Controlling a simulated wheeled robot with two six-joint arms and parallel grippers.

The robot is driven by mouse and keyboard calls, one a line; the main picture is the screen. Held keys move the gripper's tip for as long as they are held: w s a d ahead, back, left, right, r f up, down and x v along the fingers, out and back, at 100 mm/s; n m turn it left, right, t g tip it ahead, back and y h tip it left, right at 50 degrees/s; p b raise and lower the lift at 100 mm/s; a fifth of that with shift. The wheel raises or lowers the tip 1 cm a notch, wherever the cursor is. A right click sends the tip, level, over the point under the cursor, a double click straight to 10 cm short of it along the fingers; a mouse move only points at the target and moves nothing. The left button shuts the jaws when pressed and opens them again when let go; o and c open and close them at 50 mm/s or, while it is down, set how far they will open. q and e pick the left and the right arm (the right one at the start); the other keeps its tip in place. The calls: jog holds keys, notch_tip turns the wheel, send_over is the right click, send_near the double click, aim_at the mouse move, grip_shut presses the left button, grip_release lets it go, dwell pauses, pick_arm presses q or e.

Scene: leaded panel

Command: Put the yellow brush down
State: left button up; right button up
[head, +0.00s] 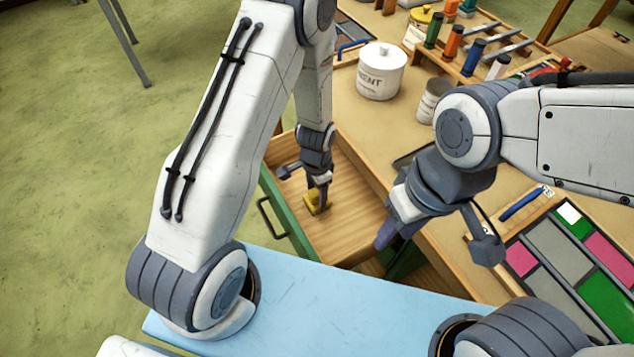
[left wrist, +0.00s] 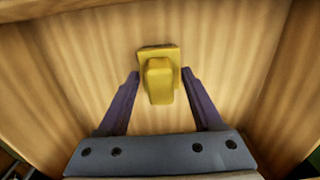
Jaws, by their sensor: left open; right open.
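The yellow brush (head: 311,203) lies on the wooden floor of an open drawer (head: 345,235). It also shows in the left wrist view (left wrist: 159,80), just beyond and between the fingertips. My left gripper (head: 318,198) points down into the drawer, right at the brush, and hides part of it in the head view. In the left wrist view its two fingers (left wrist: 159,80) are spread, with a gap on each side of the brush. My right gripper (head: 432,238) is open and empty, over the bench edge to the right of the drawer.
A green drawer front with a dark handle (head: 270,217) faces left. The bench carries a white lidded pot (head: 381,71), a tin (head: 432,101), a rack of coloured-handled tools (head: 470,55), a blue-handled tool (head: 521,203) and the leaded panel (head: 560,245). The drawer floor around the brush is bare.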

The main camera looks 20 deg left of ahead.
pick_arm(q)
notch_tip(320, 180, up, 11)
jog(key=s+d+r+n, duration=0.1)
jog(key=s+d+r, duration=0.3)
jog(key=s+r, duration=0.4)
jog(key=s+d+r+h, duration=0.1)
jog(key=s+d+r, duration=0.3)
jog(key=s+r, duration=0.4)
jog(key=s, duration=0.3)
jog(key=shift+s+r+n, duration=0.15)
jog(key=shift+s+n, duration=0.15)
jog(key=shift+n, duration=0.1)
jog(key=shift+r+p, duration=0.5)
